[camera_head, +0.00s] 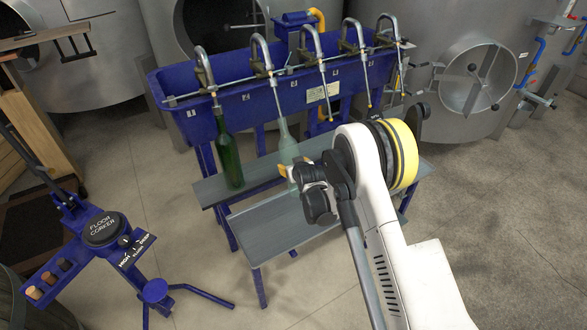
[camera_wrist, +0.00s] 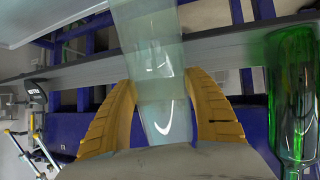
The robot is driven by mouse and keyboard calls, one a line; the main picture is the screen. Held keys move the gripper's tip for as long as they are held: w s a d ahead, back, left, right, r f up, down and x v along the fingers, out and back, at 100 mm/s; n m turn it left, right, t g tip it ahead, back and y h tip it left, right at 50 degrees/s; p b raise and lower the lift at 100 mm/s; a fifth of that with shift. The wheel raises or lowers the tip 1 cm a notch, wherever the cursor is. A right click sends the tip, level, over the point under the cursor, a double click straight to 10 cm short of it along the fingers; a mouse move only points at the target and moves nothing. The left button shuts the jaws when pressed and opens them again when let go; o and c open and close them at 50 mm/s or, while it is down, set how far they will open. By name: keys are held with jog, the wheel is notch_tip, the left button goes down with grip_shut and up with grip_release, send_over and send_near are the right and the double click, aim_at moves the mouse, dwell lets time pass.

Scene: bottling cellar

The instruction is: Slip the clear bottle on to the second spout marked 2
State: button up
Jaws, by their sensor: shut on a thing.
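The clear bottle (camera_head: 286,149) stands roughly upright in the head view, in front of the blue filler. My gripper (camera_head: 294,168) is shut on its body; in the wrist view the yellow fingers (camera_wrist: 163,120) sit on both sides of the clear bottle (camera_wrist: 155,60). The second spout (camera_head: 260,54) curves over the trough, and its thin tube runs down to about the bottle's mouth. I cannot tell whether the tube tip is inside the neck or just beside it. The bottle's lower part is partly hidden by my gripper.
A green bottle (camera_head: 228,158) hangs or stands under the first spout, left of the clear one; it is close at right in the wrist view (camera_wrist: 292,95). A grey bench (camera_head: 270,225) lies below. A blue floor corker (camera_head: 105,228) stands at left. Several other spouts are empty.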

aim_at(287, 138)
jog(key=shift+w+a+r+p, duration=0.4)
jog(key=shift+w+r+p, duration=0.2)
jog(key=shift+r, duration=1)
jog(key=shift+w+a+r+p, duration=0.4)
jog(key=shift+w+r+p, duration=0.15)
jog(key=shift+r, duration=1.05)
jog(key=shift+w+a+r+p, duration=0.45)
jog(key=shift+w+r, duration=0.2)
jog(key=shift+r, duration=0.95)
jog(key=shift+w+a+f+t+b, duration=0.3)
jog(key=shift+w+f+b, duration=0.35)
jog(key=shift+b, duration=0.4)
jog(key=shift+w+a+f+m+t+y+b, duration=0.1)
jog(key=shift+w+a+f+t+y+b, duration=0.15)
jog(key=shift+w+a+f+t+b, duration=0.3)
jog(key=shift+w+a+f+m+t+y+b, duration=0.1)
jog(key=shift+w+a+f+t+y+b, duration=0.15)
jog(key=shift+w+b, duration=0.5)
jog(key=shift+w+a+f+m+t+y+b, duration=0.1)
jog(key=shift+w+a+f+t+y+b, duration=0.1)
jog(key=shift+w+a+f+t+b, duration=0.35)
jog(key=shift+s+d+f, duration=0.15)
jog(key=shift+f, duration=0.65)
jog(key=o, duration=1.5)
